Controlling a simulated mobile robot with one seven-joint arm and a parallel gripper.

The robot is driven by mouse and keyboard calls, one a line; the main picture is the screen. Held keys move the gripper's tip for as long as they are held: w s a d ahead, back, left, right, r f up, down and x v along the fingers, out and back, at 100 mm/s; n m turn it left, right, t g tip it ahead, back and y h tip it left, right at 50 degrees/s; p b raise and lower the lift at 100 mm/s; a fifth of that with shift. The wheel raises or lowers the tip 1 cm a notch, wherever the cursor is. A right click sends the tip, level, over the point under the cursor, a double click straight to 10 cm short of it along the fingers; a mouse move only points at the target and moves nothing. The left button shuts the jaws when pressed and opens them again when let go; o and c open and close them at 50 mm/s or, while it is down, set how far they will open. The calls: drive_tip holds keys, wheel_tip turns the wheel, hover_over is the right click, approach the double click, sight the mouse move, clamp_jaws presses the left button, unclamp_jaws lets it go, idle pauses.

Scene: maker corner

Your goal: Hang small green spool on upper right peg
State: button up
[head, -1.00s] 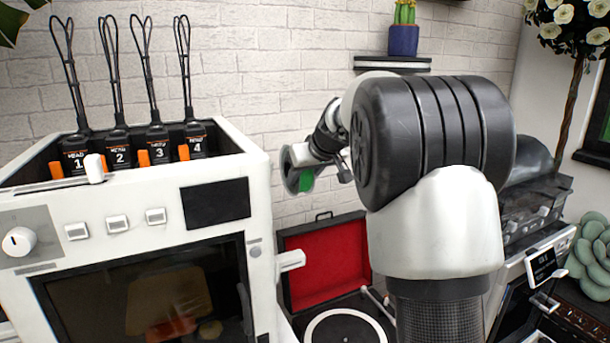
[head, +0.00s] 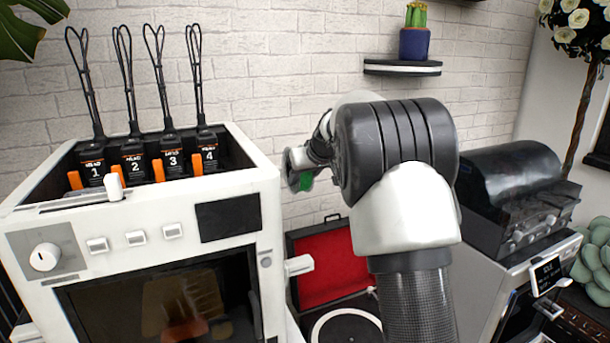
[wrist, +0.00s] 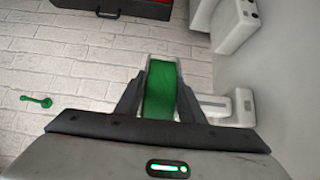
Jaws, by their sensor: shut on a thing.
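The small green spool has a green winding and pale grey flanges. In the wrist view the spool (wrist: 161,82) is between the two dark fingers of my gripper (wrist: 160,104), which is shut on it. In the head view the spool (head: 306,182) is held in the air before the brick wall, left of my arm's large dark joint. My gripper is mostly hidden there behind my arm. A small green peg-like piece (wrist: 37,101) is on the brick wall at the left of the wrist view, apart from the spool. I cannot tell which peg it is.
A white machine (head: 150,236) with several numbered heads on top stands at left. An open red-lined case (head: 330,268) is below the spool. A dark-hooded machine (head: 510,185) is at right. A shelf with a cactus (head: 403,67) is on the wall.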

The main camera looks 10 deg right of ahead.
drive_tip(key=s+a, duration=0.1)
drive_tip(key=a, duration=0.6)
drive_tip(key=shift+s+f, duration=0.15)
drive_tip(key=shift+s, duration=0.1)
idle(0.5)
idle(0.5)
drive_tip(key=o, duration=1.4)
drive_tip(key=shift+s+f, duration=0.1)
